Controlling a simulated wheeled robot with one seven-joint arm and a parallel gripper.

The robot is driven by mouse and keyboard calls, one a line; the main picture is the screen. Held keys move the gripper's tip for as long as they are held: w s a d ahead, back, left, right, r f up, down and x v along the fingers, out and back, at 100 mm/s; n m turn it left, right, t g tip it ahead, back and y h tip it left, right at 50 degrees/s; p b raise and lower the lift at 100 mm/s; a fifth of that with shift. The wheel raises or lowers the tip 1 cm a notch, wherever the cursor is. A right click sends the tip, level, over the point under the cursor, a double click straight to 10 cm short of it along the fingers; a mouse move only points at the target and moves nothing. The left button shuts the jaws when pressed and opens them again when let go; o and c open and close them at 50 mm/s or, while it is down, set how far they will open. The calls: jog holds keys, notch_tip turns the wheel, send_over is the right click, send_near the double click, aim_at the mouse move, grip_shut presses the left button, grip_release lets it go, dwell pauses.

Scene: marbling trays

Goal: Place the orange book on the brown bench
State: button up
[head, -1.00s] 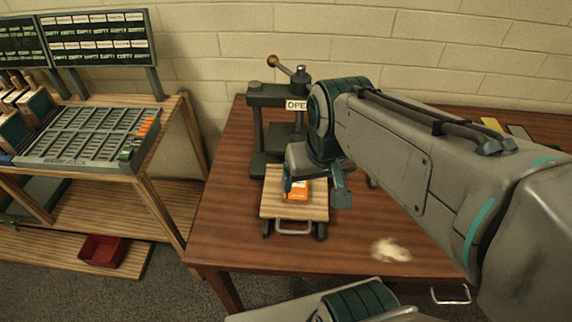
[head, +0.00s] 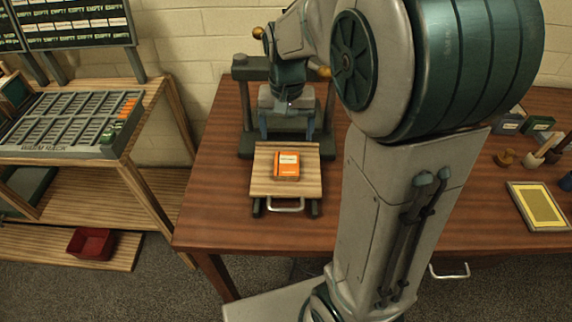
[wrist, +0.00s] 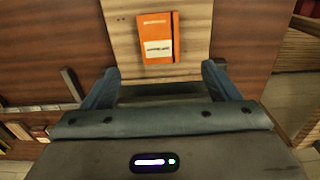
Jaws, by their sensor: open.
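The orange book (head: 286,166) lies flat on the pale wooden board (head: 262,187) of the dark press, which stands on the brown bench (head: 222,215). In the wrist view the book (wrist: 158,37) has a white label and a dark strap, and it lies on the same board (wrist: 122,45). My gripper (head: 286,130) is open and empty, behind the book near the press frame. In the wrist view its two blue fingers (wrist: 161,72) are spread, with the book beyond the tips and not between them.
The press frame (head: 246,115) stands close around my gripper. A yellow-filled tray (head: 538,206) and small items are on the bench at right. The bench left of the board is bare.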

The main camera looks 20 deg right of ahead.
aim_at(287, 162)
notch_tip(287, 162, down, 10)
jog(key=shift+s+f+p, duration=0.1)
jog(key=shift+f+p, duration=0.05)
jog(key=shift+p, duration=0.15)
jog(key=c, duration=1.2)
